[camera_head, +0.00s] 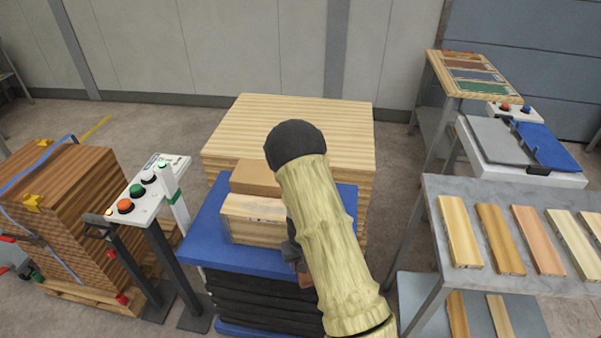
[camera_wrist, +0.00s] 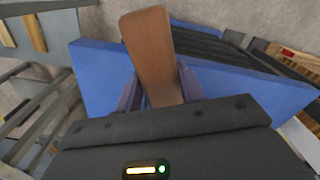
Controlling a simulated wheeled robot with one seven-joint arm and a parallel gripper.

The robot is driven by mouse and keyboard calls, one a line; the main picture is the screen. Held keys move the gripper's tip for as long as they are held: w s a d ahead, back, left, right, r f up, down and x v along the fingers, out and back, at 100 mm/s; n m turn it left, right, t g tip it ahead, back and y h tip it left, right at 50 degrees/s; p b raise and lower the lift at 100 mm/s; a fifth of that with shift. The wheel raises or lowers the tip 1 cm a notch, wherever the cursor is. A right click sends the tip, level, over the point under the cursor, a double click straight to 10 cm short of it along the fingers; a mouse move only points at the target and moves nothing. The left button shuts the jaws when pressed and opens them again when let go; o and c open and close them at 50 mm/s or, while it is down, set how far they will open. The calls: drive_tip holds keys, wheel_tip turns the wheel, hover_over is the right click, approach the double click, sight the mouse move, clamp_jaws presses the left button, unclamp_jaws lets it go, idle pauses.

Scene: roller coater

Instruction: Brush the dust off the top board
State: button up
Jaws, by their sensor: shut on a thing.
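In the wrist view my gripper (camera_wrist: 160,92) is shut on a flat brown wooden piece (camera_wrist: 152,45), which looks like a brush handle; no bristles show. In the head view my sleeved arm hides most of the gripper; a small brown part of the held piece (camera_head: 304,274) shows by the blue lift table's front right. A pale stack of boards (camera_head: 290,118) stands behind the blue table, its top board facing up. My arm covers part of its right side. I cannot make out dust on it.
The blue lift table (camera_head: 205,235) carries a pale wooden box (camera_head: 250,220) with a brown block (camera_head: 256,176) behind it. A button panel (camera_head: 145,188) and a strapped brown stack (camera_head: 65,210) stand left. A grey table (camera_head: 520,195) with sample boards stands right.

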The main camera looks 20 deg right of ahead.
drive_tip(key=shift+w, duration=0.3)
drive_tip(key=shift+s+r, duration=0.1)
drive_tip(key=shift+s, duration=0.05)
